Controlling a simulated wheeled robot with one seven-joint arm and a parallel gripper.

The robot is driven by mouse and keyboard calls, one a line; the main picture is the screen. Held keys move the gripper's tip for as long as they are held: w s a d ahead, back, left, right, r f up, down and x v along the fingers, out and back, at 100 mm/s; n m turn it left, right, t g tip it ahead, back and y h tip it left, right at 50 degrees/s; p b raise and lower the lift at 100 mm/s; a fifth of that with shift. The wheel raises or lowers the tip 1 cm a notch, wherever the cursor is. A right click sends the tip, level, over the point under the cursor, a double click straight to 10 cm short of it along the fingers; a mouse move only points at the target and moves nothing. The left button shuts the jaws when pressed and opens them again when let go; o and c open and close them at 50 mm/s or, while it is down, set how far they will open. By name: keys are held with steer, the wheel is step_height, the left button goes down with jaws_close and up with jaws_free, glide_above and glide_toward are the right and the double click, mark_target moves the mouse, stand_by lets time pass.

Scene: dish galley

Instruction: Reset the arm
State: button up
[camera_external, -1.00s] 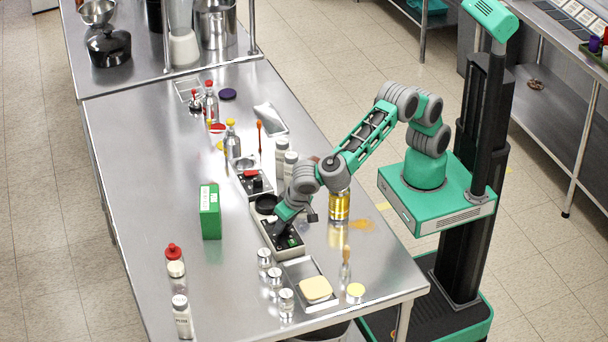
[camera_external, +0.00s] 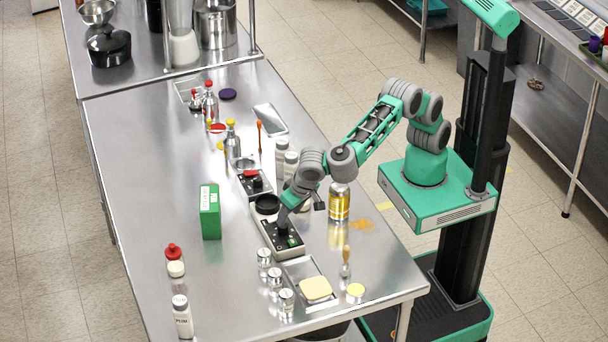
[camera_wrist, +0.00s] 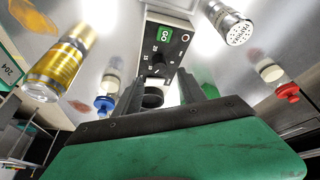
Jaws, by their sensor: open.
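My gripper (camera_external: 284,222) is open and empty, pointing down just above the small control box (camera_external: 291,246) on the steel table. A round black part shows between the fingers. In the outside view the fingertips are dark against the panel, and I cannot tell their exact gap from it.
A gold can (camera_external: 339,203) and white bottles (camera_external: 282,157) stand close to my arm. A green box (camera_external: 210,212) is to the left. Glass jars (camera_external: 274,278) and a tray with a yellow sponge-like block (camera_external: 316,288) are in front. The table's left middle is clear.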

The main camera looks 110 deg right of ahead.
steer(key=shift+s+a+r, duration=0.1)
steer(key=shift+a+r, duration=0.15)
steer(key=shift+r, duration=0.4)
steer(key=shift+r, duration=0.1)
